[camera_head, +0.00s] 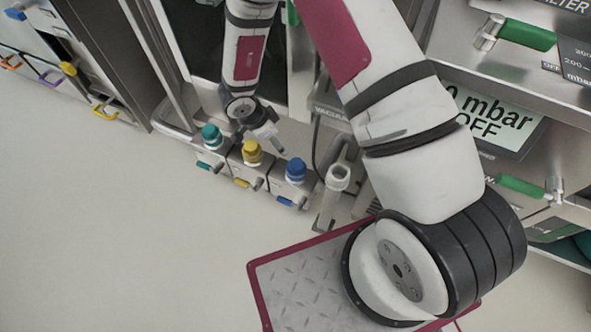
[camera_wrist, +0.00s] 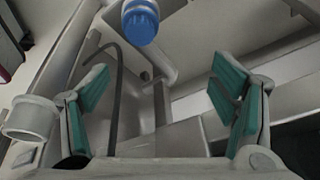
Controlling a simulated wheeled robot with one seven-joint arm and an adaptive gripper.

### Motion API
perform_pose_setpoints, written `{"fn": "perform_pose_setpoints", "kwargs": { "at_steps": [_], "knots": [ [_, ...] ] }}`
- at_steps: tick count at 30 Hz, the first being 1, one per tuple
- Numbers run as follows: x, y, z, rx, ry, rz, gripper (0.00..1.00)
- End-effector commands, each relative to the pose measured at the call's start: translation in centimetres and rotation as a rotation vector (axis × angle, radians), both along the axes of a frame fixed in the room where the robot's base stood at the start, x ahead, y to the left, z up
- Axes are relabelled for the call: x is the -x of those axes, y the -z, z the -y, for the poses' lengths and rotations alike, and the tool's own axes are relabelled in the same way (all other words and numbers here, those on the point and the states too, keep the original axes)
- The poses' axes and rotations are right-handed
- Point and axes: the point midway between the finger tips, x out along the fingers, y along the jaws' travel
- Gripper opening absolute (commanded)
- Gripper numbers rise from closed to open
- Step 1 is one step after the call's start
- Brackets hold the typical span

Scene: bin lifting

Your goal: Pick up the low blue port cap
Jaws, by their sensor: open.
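The low blue port cap (camera_head: 296,170) sits on the rightmost of three small grey port blocks at the foot of the machine. In the wrist view the blue cap (camera_wrist: 140,22) is at the top, left of centre, ahead of the fingers and apart from them. My gripper (camera_wrist: 160,105) is open, with green-padded fingers at left and right and nothing held between them. In the head view my gripper (camera_head: 276,142) is small, behind and above the blocks, close to the blue cap's upper left; its fingertips are hard to make out.
A teal cap (camera_head: 211,135) and a yellow cap (camera_head: 252,152) stand left of the blue one. A white open-topped port (camera_head: 338,176) is to its right, also in the wrist view (camera_wrist: 30,118). A dark hose hangs nearby. The floor (camera_head: 120,220) at left is clear.

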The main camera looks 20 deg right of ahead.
Motion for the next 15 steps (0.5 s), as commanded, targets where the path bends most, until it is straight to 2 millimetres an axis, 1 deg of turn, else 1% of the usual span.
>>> {"fn": "perform_pose_setpoints", "kwargs": {
  "at_steps": [1, 3, 5, 8, 15],
  "knots": [
    [0.9, 1.7, 0.2, 0.017, 0.021, -0.026, 0.8],
    [1.7, 2.7, 0.4, 0.035, 0.044, -0.048, 0.8],
    [2.1, 3.2, 0.6, 0.043, 0.055, -0.058, 0.8],
    [2.3, 4.2, 1.0, 0.047, 0.061, -0.064, 0.8],
    [2.1, 8.4, 2.7, 0.048, 0.06, -0.064, 0.8]
  ]
}}
